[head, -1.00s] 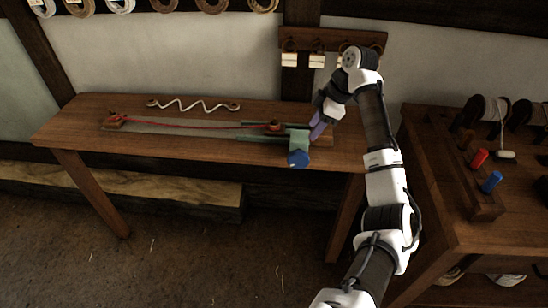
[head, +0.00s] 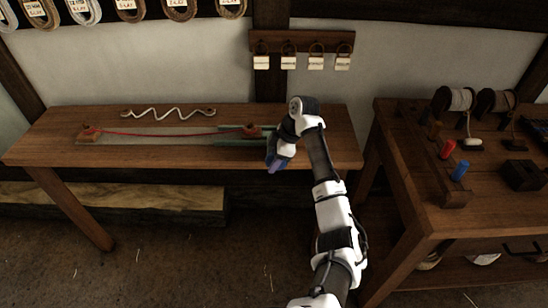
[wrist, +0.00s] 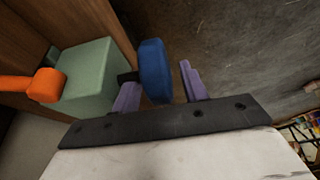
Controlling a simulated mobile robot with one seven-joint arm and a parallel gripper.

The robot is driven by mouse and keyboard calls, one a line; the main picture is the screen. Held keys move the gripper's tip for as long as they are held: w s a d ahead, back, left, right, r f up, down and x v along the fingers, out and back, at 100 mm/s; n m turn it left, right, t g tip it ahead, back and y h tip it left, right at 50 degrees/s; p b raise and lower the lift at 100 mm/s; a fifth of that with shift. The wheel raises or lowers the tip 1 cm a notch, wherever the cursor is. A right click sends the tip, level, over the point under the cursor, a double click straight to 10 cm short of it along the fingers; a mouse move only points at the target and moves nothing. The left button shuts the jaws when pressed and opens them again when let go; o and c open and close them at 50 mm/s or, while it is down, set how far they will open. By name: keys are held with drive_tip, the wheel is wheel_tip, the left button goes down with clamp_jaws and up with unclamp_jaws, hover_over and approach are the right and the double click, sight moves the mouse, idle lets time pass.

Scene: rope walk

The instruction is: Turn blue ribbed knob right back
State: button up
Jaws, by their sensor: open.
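The blue knob (wrist: 154,70) sits on a dark shaft at the side of a pale green block (wrist: 98,78). In the wrist view my gripper (wrist: 158,78) is open, with one purple finger on each side of the knob. The left finger is close to the knob and the right finger stands apart from it; contact is unclear. In the head view my gripper (head: 274,163) is at the front right of the long wooden table (head: 150,153), and it mostly hides the knob and block.
A second table (head: 400,180) at the right holds reels and red and blue pegs.

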clamp_jaws()
idle(0.3)
